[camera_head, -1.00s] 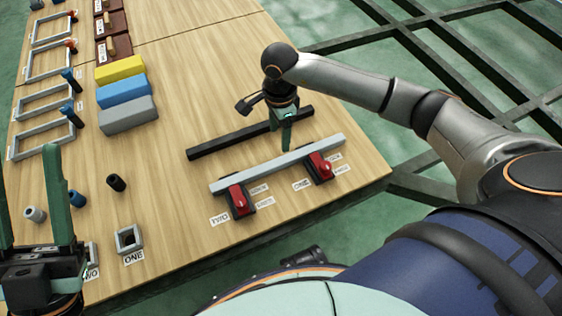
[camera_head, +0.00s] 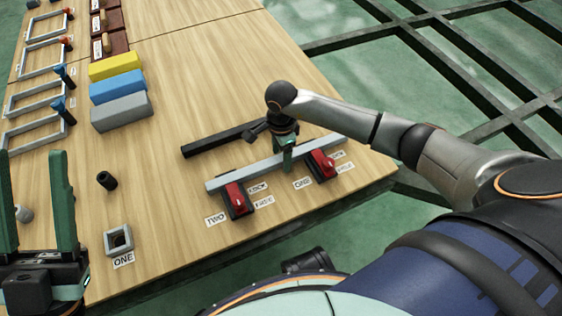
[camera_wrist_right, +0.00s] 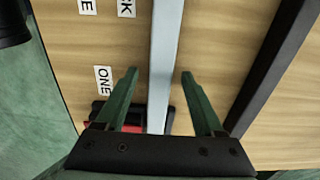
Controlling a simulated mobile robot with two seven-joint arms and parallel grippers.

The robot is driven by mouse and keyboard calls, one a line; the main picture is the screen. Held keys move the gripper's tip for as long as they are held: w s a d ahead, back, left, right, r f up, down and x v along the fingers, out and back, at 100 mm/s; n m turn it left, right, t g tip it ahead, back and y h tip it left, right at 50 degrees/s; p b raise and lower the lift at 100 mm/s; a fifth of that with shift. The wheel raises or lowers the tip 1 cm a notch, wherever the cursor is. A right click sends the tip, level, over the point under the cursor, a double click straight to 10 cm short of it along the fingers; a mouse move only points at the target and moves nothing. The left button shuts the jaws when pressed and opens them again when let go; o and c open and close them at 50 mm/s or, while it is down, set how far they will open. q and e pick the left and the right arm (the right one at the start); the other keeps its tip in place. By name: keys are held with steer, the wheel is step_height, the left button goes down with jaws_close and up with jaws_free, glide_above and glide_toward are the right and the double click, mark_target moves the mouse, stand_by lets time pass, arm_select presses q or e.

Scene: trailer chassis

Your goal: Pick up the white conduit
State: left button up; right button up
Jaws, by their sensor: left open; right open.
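The white conduit (camera_head: 258,168) is a long, pale square bar lying across two red-and-black clamps near the front right of the table. My right gripper (camera_head: 288,158) is low over the conduit, right of its middle. In the right wrist view, its open green fingers (camera_wrist_right: 160,73) stand on either side of the conduit (camera_wrist_right: 164,45), with visible gaps on both sides. My left gripper (camera_head: 30,153) is open and empty at the left edge of the head view, away from the conduit.
A black bar (camera_head: 222,140) lies behind the conduit, roughly parallel; it also shows in the right wrist view (camera_wrist_right: 272,60). The red clamps (camera_head: 235,197) sit beside labels. Yellow, blue and grey blocks (camera_head: 122,112) and a square socket (camera_head: 117,239) are further left.

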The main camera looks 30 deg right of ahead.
steer(key=shift+r, duration=0.1)
jaws_close()
stand_by(0.4)
